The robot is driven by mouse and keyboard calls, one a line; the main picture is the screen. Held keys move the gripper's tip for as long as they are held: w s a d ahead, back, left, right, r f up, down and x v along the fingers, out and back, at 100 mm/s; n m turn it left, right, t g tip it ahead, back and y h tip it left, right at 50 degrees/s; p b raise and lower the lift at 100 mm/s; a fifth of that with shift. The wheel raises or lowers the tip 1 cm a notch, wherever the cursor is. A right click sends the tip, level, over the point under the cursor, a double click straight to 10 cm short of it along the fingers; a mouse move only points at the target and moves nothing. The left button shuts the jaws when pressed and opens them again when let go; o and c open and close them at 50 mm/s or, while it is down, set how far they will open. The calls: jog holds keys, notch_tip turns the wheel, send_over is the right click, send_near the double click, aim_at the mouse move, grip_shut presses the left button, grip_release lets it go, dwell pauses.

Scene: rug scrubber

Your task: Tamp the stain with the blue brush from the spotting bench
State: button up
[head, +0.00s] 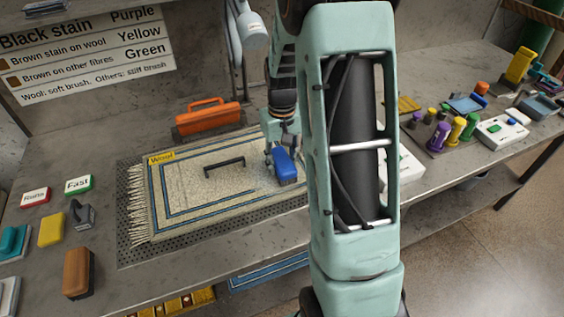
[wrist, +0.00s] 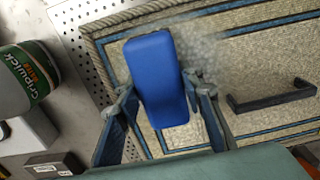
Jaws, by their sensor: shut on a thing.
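The blue brush (head: 286,166) is between the fingers of my gripper (head: 279,148), over the right part of the rug (head: 215,200). The rug has blue border lines and a yellow "Wool" label. In the wrist view my gripper (wrist: 160,97) is shut on the blue brush (wrist: 157,70), whose smooth blue top faces the camera. Its bristles are hidden. I cannot tell whether it touches the rug or hovers just above it. No stain shows clearly; a pale hazy patch lies beside the brush in the wrist view, and the brush hides the rug beneath it.
A black handle (head: 224,167) stands on the rug. An orange tool (head: 208,118) lies behind it. Small blocks and a brown brush (head: 78,272) lie at left. Coloured bottles (head: 457,129) stand at right. A labelled container (wrist: 25,75) is near my gripper. The perforated plate (head: 128,248) surrounds the rug.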

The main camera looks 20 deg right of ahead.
jog(key=shift+f+b, duration=0.4)
jog(key=shift+f, duration=0.1)
dwell(1.2)
jog(key=shift+r+p, duration=0.35)
jog(key=shift+r, duration=0.15)
jog(key=shift+f+b, duration=0.45)
jog(key=shift+f, duration=0.1)
dwell(1.1)
jog(key=shift+r+p, duration=0.4)
jog(key=shift+r, duration=0.15)
jog(key=shift+f+b, duration=0.5)
jog(key=shift+f, duration=0.1)
dwell(0.9)
jog(key=shift+r, duration=0.1)
jog(key=shift+r+p, duration=2.45)
jog(key=shift+r, duration=1)
